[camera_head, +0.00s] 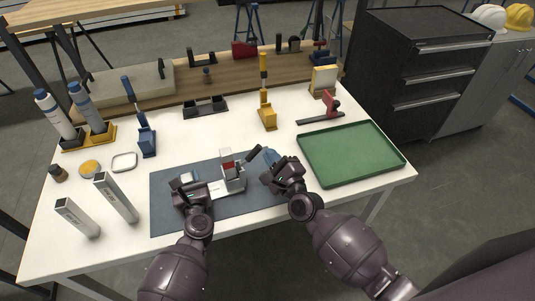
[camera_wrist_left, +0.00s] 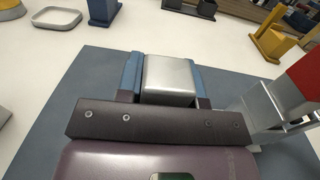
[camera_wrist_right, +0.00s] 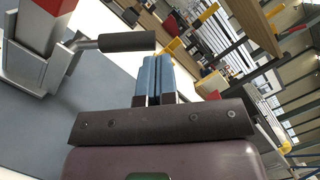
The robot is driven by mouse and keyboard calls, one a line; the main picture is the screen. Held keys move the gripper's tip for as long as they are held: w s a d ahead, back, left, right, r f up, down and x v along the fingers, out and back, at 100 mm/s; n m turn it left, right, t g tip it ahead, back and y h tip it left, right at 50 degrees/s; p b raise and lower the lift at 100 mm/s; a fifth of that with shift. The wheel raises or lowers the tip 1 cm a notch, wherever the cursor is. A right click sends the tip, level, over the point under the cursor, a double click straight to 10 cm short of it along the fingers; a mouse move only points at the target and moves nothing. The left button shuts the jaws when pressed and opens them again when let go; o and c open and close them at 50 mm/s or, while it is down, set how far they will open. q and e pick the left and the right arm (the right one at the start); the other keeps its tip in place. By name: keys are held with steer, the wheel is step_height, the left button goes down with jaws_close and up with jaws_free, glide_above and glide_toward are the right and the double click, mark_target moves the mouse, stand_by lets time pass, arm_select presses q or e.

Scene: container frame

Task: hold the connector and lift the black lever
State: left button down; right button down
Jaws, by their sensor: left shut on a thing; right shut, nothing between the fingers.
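The connector (camera_head: 226,187) is a light grey metal block with a red part, on the blue-grey mat. It also shows at the right of the left wrist view (camera_wrist_left: 278,112) and at the left of the right wrist view (camera_wrist_right: 38,50). The black lever (camera_head: 254,153) sticks out from its upper right; its dark grip shows in the right wrist view (camera_wrist_right: 127,41).
The mat (camera_head: 168,214) lies on the white table. A green tray (camera_head: 350,181) is at the right. A blue tool stand (camera_head: 147,142) and a yellow one (camera_head: 267,116) stand behind the mat.

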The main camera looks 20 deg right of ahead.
steer(key=d+v, duration=0.1)
steer(key=v, duration=1)
steer(key=shift+d+f, duration=0.35)
steer(key=shift+d, duration=0.15)
steer(key=shift+s, duration=0.15)
arm_select(q)
steer(key=c, duration=0.7)
jaws_free()
steer(key=shift+s, duration=0.1)
